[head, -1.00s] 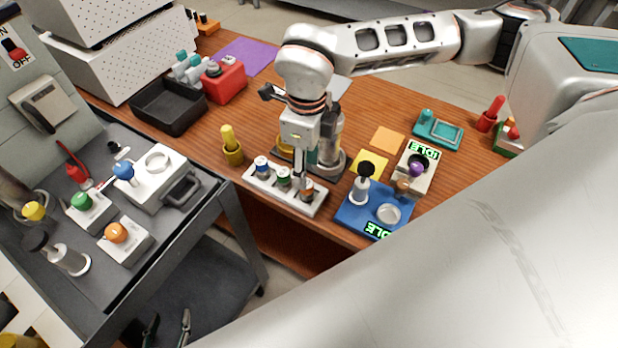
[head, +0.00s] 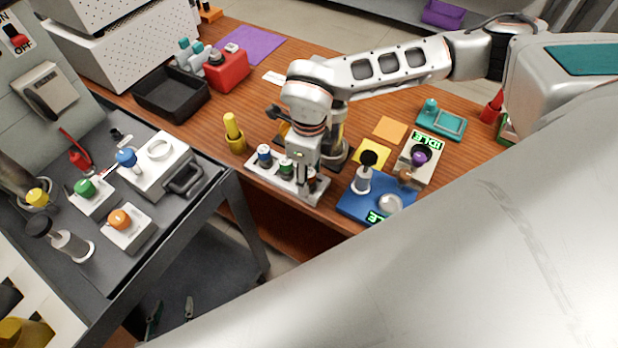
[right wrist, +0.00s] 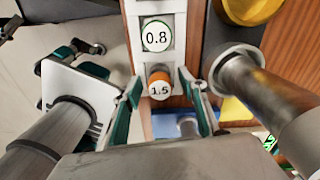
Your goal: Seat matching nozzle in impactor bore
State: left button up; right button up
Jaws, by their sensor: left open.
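A white nozzle rack (head: 274,178) stands at the table's front edge, holding a blue nozzle (head: 264,153), a green nozzle (head: 286,166) and an orange one mostly hidden by my right gripper (head: 312,186). In the right wrist view the orange nozzle (right wrist: 160,90) is marked 1.5, and another cap (right wrist: 156,37) reads 0.8. The right gripper's fingers (right wrist: 162,92) stand either side of the 1.5 nozzle, with small gaps. The grey cylindrical impactor (head: 340,145) stands behind the rack, partly hidden; its bore is not clear. My left gripper (head: 170,313) shows fingertips apart at lower left, empty.
A blue base (head: 352,206) and a grey device (head: 428,150) stand right of the rack. A yellow post (head: 236,143) is at its left. A grey cart (head: 150,245) with several coloured knobs stands left of the table. My large white arm covers the lower right.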

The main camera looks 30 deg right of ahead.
grip_shut()
